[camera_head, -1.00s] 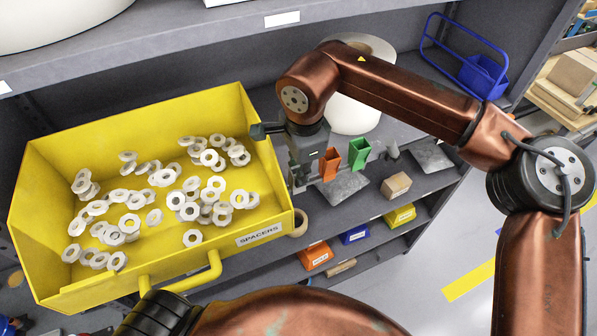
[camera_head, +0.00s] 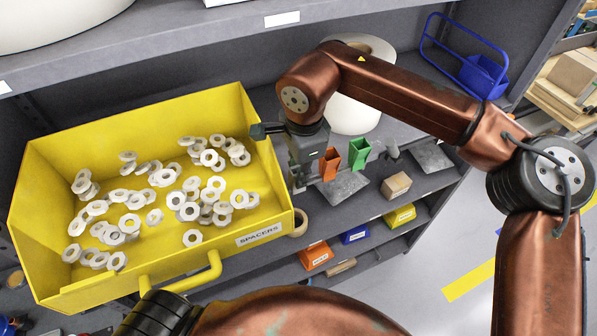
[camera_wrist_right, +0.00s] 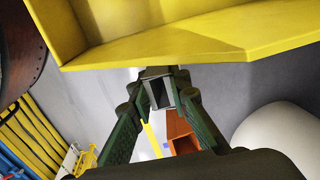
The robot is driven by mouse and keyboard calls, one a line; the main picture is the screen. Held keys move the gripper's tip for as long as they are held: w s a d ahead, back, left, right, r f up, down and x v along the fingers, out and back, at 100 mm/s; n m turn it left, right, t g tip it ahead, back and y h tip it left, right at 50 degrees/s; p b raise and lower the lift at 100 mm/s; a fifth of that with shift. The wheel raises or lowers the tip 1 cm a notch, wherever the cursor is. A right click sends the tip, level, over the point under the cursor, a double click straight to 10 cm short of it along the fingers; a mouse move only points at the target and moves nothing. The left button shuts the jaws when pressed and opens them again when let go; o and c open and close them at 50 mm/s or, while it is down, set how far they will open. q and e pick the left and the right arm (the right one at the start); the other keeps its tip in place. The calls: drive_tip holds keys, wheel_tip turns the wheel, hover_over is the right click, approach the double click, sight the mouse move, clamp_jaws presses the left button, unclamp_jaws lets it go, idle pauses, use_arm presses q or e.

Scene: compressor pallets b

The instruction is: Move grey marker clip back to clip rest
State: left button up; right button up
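The grey marker clip (camera_wrist_right: 160,89) is a small hollow box shape, seen between my right gripper's fingertips in the right wrist view. My right gripper (camera_wrist_right: 159,92) has both green-tinted fingers closed in on its sides. In the head view my right gripper (camera_head: 300,180) hangs just right of the yellow bin; the clip is hard to make out there. An orange clip (camera_head: 329,165) stands close right of the gripper, with a green clip (camera_head: 358,154) beyond it. The orange clip also shows in the wrist view (camera_wrist_right: 180,132). I cannot identify the clip rest for certain. My left gripper is out of view.
The yellow spacer bin (camera_head: 262,140) fills the left, holding many washers. A white roll (camera_head: 352,112) stands behind the clips. A grey plate (camera_head: 345,188) and a cardboard box (camera_head: 396,186) lie nearby on the shelf. A blue caddy (camera_head: 482,75) stands far right.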

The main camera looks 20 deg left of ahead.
drive_tip(key=o, duration=0.6)
drive_tip(key=shift+o, duration=0.2)
wheel_tip(320, 180, up, 12)
drive_tip(key=s+d, duration=0.1)
idle(0.4)
drive_tip(key=shift+d, duration=0.15)
